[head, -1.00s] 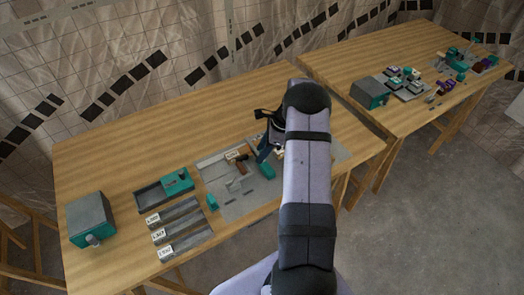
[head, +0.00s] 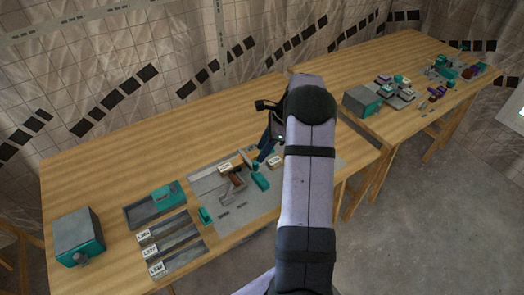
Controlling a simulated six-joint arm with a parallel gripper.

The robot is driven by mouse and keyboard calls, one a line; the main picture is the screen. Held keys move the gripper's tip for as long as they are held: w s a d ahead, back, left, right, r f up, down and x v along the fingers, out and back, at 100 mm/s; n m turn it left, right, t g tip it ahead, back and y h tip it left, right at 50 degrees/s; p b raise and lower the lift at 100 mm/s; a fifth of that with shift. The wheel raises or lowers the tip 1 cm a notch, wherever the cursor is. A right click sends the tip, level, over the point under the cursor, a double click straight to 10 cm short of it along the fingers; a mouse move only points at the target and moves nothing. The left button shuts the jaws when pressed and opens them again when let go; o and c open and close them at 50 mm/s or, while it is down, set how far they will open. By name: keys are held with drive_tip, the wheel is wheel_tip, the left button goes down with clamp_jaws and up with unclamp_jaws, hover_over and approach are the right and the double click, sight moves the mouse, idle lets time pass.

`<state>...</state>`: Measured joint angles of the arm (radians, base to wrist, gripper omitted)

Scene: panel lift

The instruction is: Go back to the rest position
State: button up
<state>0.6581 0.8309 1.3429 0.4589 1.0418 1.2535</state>
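My gripper (head: 264,150) is at the end of my arm, over the right part of the grey mat (head: 238,212) on the near table. A dark blue finger part points down toward the mat. My own arm hides most of the gripper, and I cannot tell whether it is open or shut or whether it touches anything. On the mat are a brown-handled tool (head: 232,179), a teal block (head: 260,182) and a small white-labelled piece (head: 225,166). No marked rest position shows.
A grey and teal box (head: 78,236) stands at the left end of the near table (head: 110,150). A tray (head: 133,217) with a teal block and several labelled grey bins (head: 172,245) lie between. A second table (head: 400,60) behind to the right carries similar parts. The near table's back is clear.

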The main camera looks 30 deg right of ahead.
drive_tip(key=s+a+r+n+g+h, duration=0.1)
drive_tip(key=s+a+r+n+g, duration=0.2)
drive_tip(key=a+n, duration=0.55)
drive_tip(key=s+a+r+n+h, duration=0.1)
drive_tip(key=s+a+n, duration=0.65)
drive_tip(key=s, duration=0.35)
drive_tip(key=s+a+n+h, duration=0.2)
drive_tip(key=s+a+n, duration=0.5)
drive_tip(key=s+n, duration=0.25)
wheel_tip(320, 180, down, 17)
drive_tip(key=b, duration=1.7)
drive_tip(key=shift+s+a+m, duration=0.2)
drive_tip(key=shift+m, duration=0.15)
